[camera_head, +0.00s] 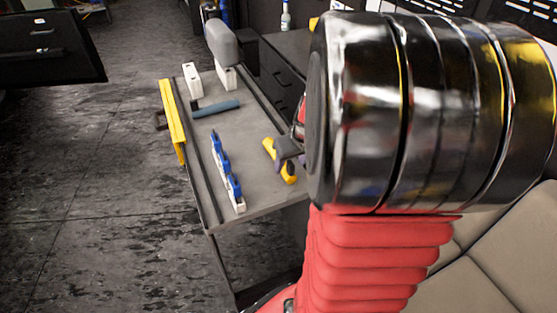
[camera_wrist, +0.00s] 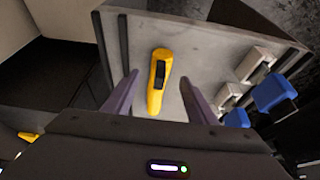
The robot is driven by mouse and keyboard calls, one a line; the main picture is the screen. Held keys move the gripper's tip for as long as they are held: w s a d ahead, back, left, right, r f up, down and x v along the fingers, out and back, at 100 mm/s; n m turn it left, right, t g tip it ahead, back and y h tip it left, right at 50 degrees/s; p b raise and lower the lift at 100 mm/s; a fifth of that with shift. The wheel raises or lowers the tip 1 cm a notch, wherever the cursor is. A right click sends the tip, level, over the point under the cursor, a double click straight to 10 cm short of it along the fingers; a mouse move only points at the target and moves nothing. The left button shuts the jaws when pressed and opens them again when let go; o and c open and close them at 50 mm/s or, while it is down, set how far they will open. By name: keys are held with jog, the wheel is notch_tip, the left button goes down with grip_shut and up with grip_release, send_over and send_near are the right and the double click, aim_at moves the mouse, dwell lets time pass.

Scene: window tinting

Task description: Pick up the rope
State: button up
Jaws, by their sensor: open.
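I cannot make out a rope in either view. In the wrist view my gripper (camera_wrist: 159,77) is open, one purple-grey finger on each side of a yellow tool with a black inset (camera_wrist: 157,100). The tool lies on the grey top of a cart (camera_wrist: 205,60), and I see no finger touching it. In the head view the yellow tool (camera_head: 290,178) shows near the cart's right side, partly covered by my gripper (camera_head: 287,150). My arm hides part of the cart's right side.
Dark cabinets stand behind; the floor at left is clear.

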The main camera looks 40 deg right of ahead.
aim_at(288, 167)
jog(key=shift+x, duration=2.25)
jog(key=shift+c, duration=0.4)
jog(key=c, duration=1.2)
jog(key=shift+r, duration=0.1)
jog(key=shift+c, duration=0.2)
notch_tip(288, 167, up, 10)
